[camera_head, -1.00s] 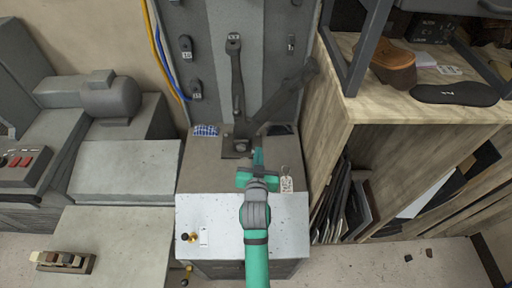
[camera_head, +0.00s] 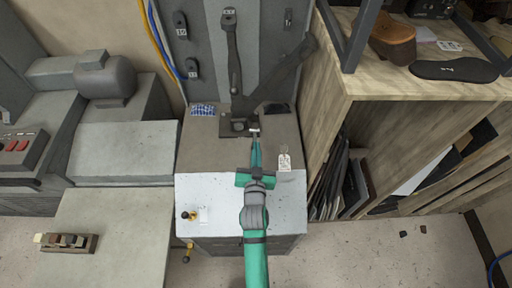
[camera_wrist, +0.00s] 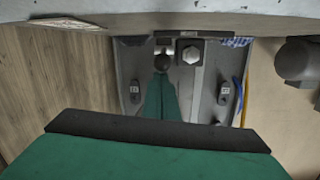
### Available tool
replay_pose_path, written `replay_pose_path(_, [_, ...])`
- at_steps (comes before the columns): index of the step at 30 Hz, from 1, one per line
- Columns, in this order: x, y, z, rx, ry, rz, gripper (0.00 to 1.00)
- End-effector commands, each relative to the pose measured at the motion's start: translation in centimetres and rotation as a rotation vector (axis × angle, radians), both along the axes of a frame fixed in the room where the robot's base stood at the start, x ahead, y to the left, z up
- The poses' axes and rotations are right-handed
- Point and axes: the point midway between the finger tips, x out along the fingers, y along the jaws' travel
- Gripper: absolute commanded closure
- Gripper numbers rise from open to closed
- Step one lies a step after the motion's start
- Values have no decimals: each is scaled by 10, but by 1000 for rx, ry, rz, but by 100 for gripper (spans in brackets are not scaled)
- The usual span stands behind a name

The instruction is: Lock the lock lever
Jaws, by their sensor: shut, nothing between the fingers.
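The lock lever (camera_head: 233,55) is a long dark grey bar standing nearly upright against the grey machine panel. Its foot sits in a dark bracket (camera_head: 232,127) on the machine's brown-grey ledge. My green gripper (camera_head: 255,137) points away from the head camera, its fingertips close to the right side of the bracket. The fingers are together and hold nothing. In the wrist view the shut fingers (camera_wrist: 161,78) point at a dark round knob and a pale piece beside a hex bolt (camera_wrist: 190,54). I cannot tell whether the fingertips touch anything.
A white tag (camera_head: 284,161) hangs right of my gripper. A blue-and-white patterned item (camera_head: 203,110) lies left of the bracket. A wooden shelf unit (camera_head: 420,92) stands close on the right. A grey motor (camera_head: 106,78) is at the left.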

Motion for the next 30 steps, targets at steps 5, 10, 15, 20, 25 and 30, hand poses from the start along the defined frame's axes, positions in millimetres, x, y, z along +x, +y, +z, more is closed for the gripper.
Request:
replay_pose_path(5, [-6,0,-22,1,40,-1,100])
replay_pose_path(10, [-6,0,-23,1,40,0,100])
replay_pose_path(15, [-6,1,-23,1,40,0,100])
replay_pose_path(20, [-6,1,-22,1,39,1,100])
replay_pose_path(25, [-5,0,-9,2,31,2,100])
replay_pose_path(30, [-3,-4,25,1,8,3,100])
